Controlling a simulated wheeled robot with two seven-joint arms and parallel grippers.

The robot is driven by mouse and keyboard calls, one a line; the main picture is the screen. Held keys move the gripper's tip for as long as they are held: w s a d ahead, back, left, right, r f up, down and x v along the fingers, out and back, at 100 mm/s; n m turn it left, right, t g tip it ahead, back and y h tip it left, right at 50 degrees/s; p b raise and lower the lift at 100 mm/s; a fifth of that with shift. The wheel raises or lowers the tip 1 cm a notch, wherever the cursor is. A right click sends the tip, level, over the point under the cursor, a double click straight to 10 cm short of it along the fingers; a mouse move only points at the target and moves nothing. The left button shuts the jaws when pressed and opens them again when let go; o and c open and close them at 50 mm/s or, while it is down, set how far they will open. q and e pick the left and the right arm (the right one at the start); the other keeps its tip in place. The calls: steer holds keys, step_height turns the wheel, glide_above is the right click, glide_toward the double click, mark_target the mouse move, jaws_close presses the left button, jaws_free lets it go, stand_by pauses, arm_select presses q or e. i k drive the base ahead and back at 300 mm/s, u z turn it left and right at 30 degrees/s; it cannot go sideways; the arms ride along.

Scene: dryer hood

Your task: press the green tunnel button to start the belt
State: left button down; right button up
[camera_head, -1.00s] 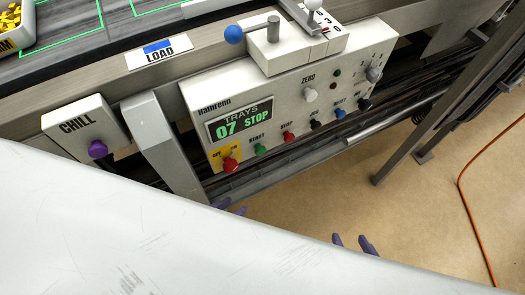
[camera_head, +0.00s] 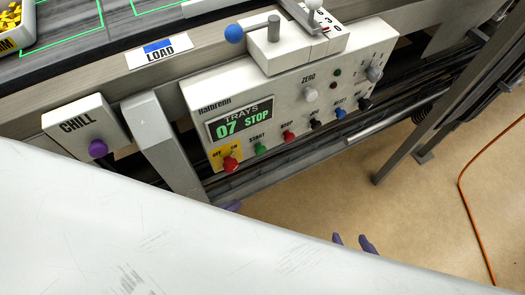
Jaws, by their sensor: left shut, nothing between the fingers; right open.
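The green button (camera_head: 260,149) sits on the lower edge of the white control panel (camera_head: 240,88), under a label that looks like START. The panel's display (camera_head: 239,122) reads TRAYS 07 STOP. My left gripper (camera_head: 233,205) shows only as a small purple tip, below and left of the green button and apart from it; it is shut and empty. My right gripper (camera_head: 353,242) shows two purple fingertips, spread open, below and right of the panel. The large pale surface in front hides the rest of both grippers.
A red switch (camera_head: 230,164) on a yellow plate is left of the green button, and a red button (camera_head: 289,136) is right of it. Black and blue knobs continue rightward. A CHILL box (camera_head: 86,132) with a purple knob and a grey post (camera_head: 166,145) stand left.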

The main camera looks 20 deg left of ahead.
mark_target(260, 150)
steer(key=u, duration=1.55)
steer(key=k, duration=1.1)
steer(key=z, duration=1.7)
